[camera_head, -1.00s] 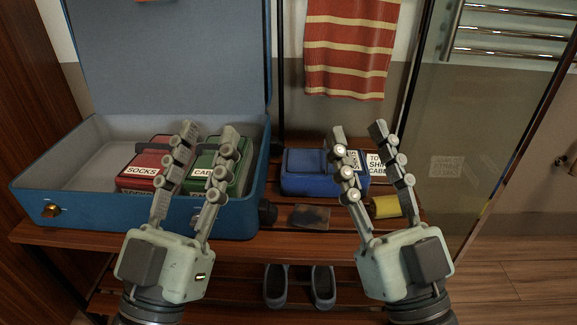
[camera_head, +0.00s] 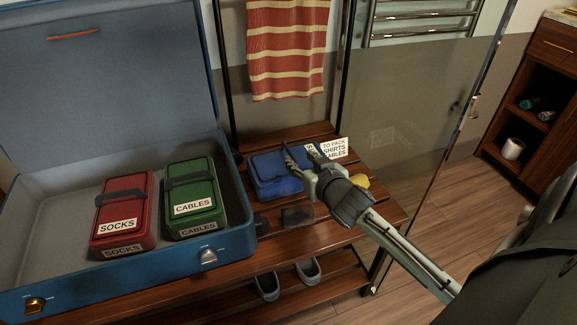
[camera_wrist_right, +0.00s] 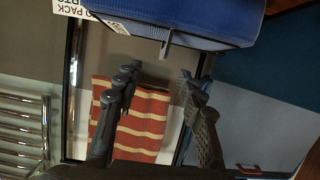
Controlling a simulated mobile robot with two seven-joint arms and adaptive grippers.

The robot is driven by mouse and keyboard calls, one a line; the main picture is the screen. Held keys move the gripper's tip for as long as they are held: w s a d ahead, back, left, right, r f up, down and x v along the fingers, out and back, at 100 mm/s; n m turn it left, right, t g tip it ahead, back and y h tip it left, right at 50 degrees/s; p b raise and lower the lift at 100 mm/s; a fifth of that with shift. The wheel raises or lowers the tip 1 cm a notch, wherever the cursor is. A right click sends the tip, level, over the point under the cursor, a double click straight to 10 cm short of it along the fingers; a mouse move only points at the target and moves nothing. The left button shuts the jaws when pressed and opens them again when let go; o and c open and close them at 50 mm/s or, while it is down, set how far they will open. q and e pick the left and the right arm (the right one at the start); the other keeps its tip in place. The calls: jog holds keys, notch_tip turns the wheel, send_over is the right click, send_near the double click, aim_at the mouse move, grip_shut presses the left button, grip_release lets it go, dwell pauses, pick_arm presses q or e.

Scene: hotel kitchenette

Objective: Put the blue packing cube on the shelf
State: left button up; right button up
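The blue packing cube (camera_head: 268,177) lies on the slatted wooden bench to the right of the open suitcase. My right gripper (camera_head: 298,150) is over the cube's right side, its fingers spread apart, and it hides part of the cube. In the right wrist view the blue cube (camera_wrist_right: 215,18) fills the top edge. The two fingers of my right gripper (camera_wrist_right: 158,78) are apart there with nothing held between them. I cannot tell whether a finger touches the cube. My left gripper is not in view.
The blue suitcase (camera_head: 243,243) holds a red SOCKS cube (camera_head: 124,205) and a green CABLES cube (camera_head: 193,190). A white list card (camera_head: 333,149), dark flat item (camera_head: 297,216) and yellow item (camera_head: 360,182) are on the bench. Shoes (camera_head: 309,270) sit below. A wooden cabinet (camera_head: 555,48) has open shelves.

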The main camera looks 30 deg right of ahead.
aim_at(291, 155)
jog(key=x, duration=0.6)
jog(key=shift+w+a+f+b, duration=0.15)
jog(key=shift+f+b, duration=0.15)
jog(key=shift+f, duration=0.2)
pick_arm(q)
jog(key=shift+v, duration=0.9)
pick_arm(e)
grip_shut()
jog(key=shift+r, duration=0.1)
